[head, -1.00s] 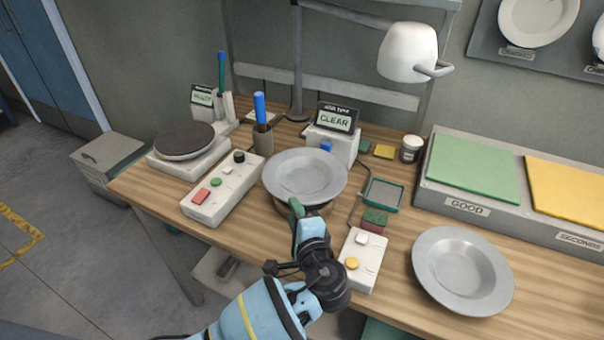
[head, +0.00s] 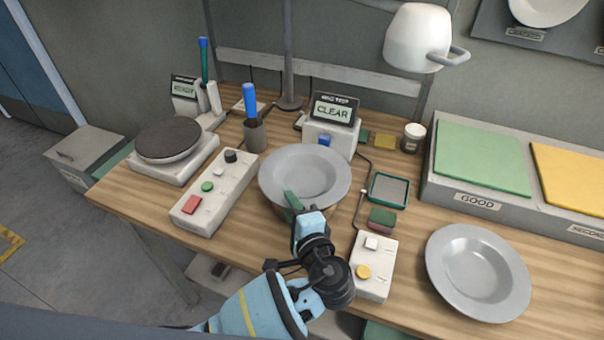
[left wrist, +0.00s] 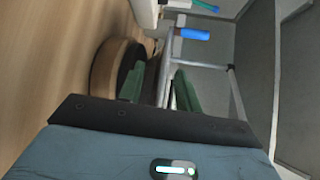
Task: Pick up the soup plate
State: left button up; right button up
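A grey soup plate (head: 305,170) rests on a round wooden stand at the middle of the bench. My left gripper (head: 293,203) is at its near rim, with one green finger showing over the rim. In the left wrist view the plate (left wrist: 166,72) is seen edge-on between the two green fingers (left wrist: 160,88), with a gap visible beside it. The gripper looks open around the rim. The round stand (left wrist: 106,72) is beside one finger. A second grey soup plate (head: 478,273) lies on the bench at the right. My right gripper is not in view.
A white box with a yellow button (head: 373,265) and a sponge (head: 382,220) are right of my gripper. A control box (head: 213,193) and a pen cup (head: 255,135) stand left.

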pick_arm(q)
jog(key=shift+s, duration=0.15)
grip_shut()
jog(key=shift+w+r, duration=0.15)
jog(key=shift+w, duration=0.05)
